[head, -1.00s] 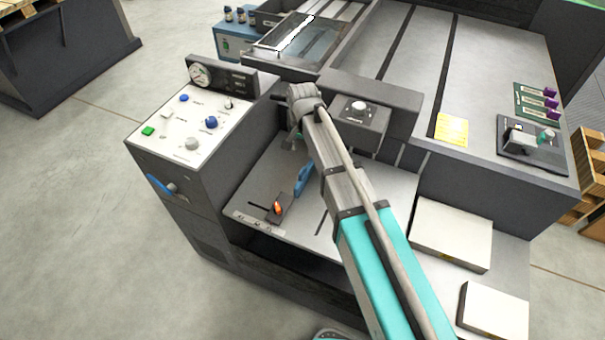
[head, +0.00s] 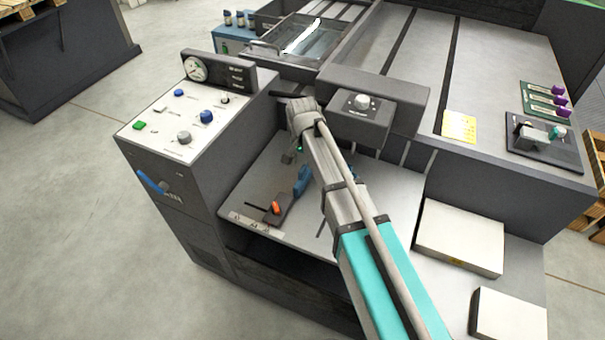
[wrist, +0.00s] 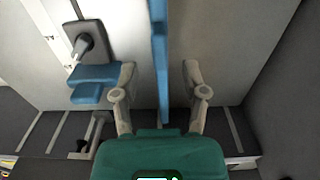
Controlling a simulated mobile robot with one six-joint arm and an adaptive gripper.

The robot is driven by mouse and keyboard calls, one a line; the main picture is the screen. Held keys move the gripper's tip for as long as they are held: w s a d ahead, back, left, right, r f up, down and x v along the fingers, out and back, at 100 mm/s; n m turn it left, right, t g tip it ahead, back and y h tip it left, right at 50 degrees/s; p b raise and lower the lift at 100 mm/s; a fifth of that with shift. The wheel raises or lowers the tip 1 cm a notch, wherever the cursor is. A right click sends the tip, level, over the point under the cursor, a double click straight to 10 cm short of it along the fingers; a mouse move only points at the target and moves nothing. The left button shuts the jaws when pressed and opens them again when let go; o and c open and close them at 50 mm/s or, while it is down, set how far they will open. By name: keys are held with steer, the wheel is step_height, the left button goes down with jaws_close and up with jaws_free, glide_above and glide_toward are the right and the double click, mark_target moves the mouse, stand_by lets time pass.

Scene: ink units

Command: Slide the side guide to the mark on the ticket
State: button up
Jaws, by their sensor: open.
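The side guide (head: 275,208) is a dark block with an orange lever, on the pale feed board of the press; a blue part (head: 302,181) stands beside it. The wrist view shows the dark block (wrist: 85,42) at upper left, with blue pieces below it. A thin blue plate (wrist: 159,60) runs between the fingers of my gripper (wrist: 158,82), which is open with gaps on both sides. In the head view my arm hides most of the gripper. The ticket (head: 459,126) is a yellow sheet on the machine top, its writing too small to read.
A pale scale strip (head: 250,223) runs along the board's front edge. The control panel (head: 180,115) rises at the left. A dark box with a white knob (head: 362,103) overhangs the board behind my wrist. White stacks (head: 460,238) lie at the right.

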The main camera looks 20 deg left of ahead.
mark_target(303, 169)
steer(key=shift+f+b, duration=1.6)
steer(key=shift+f, duration=0.35)
steer(key=shift+c, duration=0.3)
jaws_close()
